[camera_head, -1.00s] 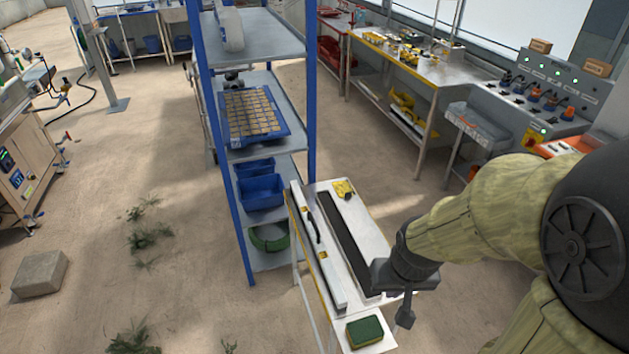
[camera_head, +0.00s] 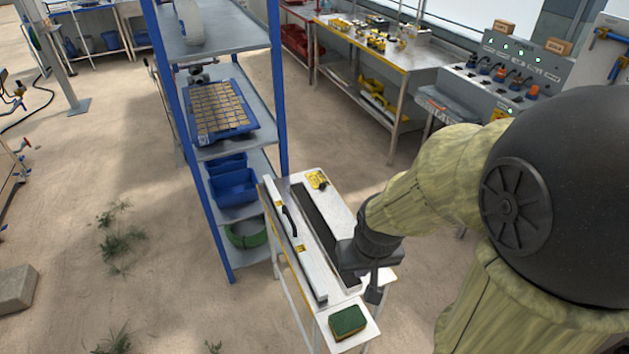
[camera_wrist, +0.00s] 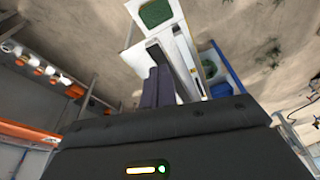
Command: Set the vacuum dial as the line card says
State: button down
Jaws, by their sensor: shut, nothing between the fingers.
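My gripper (camera_head: 374,292) points down by the right side of a narrow white bench (camera_head: 328,272) with a long dark slot. In the wrist view its two dark fingers (camera_wrist: 158,88) are side by side, shut, with nothing between them. A small yellow plate with a dark piece on it (camera_head: 318,181) lies at the bench's far end. It is too small to tell whether it is the vacuum dial. I cannot pick out a line card. A grey panel (camera_head: 520,75) with several coloured knobs and green lights stands at the back right.
A green-topped sponge (camera_head: 347,322) lies on the bench's near end. A blue shelf rack (camera_head: 277,90) with a blue tray (camera_head: 245,128) stands just left of the bench. A steel table (camera_head: 400,68) is behind. A grey block (camera_head: 15,288) sits on the open floor at left.

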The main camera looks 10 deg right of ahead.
jog(key=shift+w, duration=0.1)
dwell(0.3)
jog(key=c, duration=1.1)
grip_release()
jog(key=c, duration=0.3)
